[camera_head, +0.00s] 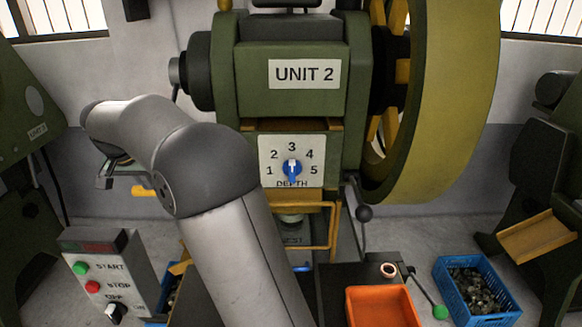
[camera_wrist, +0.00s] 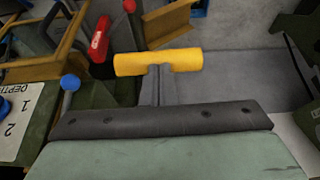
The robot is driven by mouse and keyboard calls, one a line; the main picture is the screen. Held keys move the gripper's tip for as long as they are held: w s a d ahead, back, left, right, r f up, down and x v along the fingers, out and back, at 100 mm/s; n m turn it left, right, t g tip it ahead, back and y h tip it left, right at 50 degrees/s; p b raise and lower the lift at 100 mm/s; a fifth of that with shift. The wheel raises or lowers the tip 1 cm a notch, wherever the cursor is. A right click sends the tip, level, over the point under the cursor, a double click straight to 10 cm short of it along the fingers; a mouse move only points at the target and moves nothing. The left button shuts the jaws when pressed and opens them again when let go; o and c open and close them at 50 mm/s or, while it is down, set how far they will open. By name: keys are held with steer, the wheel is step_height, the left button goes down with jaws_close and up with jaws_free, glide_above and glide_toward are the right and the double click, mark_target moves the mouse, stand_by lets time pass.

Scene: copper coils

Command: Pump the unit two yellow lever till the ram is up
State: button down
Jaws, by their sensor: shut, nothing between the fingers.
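The unit two press (camera_head: 290,110) stands in the middle of the head view. A yellow lever grip (camera_head: 143,191) shows low at its left, beside my gripper (camera_head: 110,173). In the wrist view the yellow lever grip (camera_wrist: 185,61) lies crosswise, just beyond the shut fingers of my gripper (camera_wrist: 158,75). The fingers are empty and appear to meet or nearly meet the grip; exact contact is unclear. My arm hides the rest of the lever in the head view. Under the depth dial (camera_head: 292,168), a short cylinder shows above the nest (camera_head: 293,240); the ram's height cannot be told.
A control box (camera_head: 103,275) stands at front left. An orange tray (camera_head: 382,305) and a blue crate (camera_head: 475,290) of parts are at front right. A large flywheel (camera_head: 470,90) is at the right.

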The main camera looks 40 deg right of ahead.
step_height(320, 180, up, 6)
steer(key=s+p, duration=0.1)
steer(key=p, duration=0.2)
steer(key=shift+s+a, duration=0.35)
steer(key=shift+a, duration=0.1)
steer(key=shift+a+f+b, duration=0.15)
steer(key=shift+f+b, duration=0.15)
steer(key=shift+f, duration=0.4)
steer(key=b+x, duration=0.2)
steer(key=x, duration=0.3)
steer(key=shift+w+f+b, duration=0.2)
steer(key=shift+f+b, duration=0.1)
steer(key=shift+f, duration=0.05)
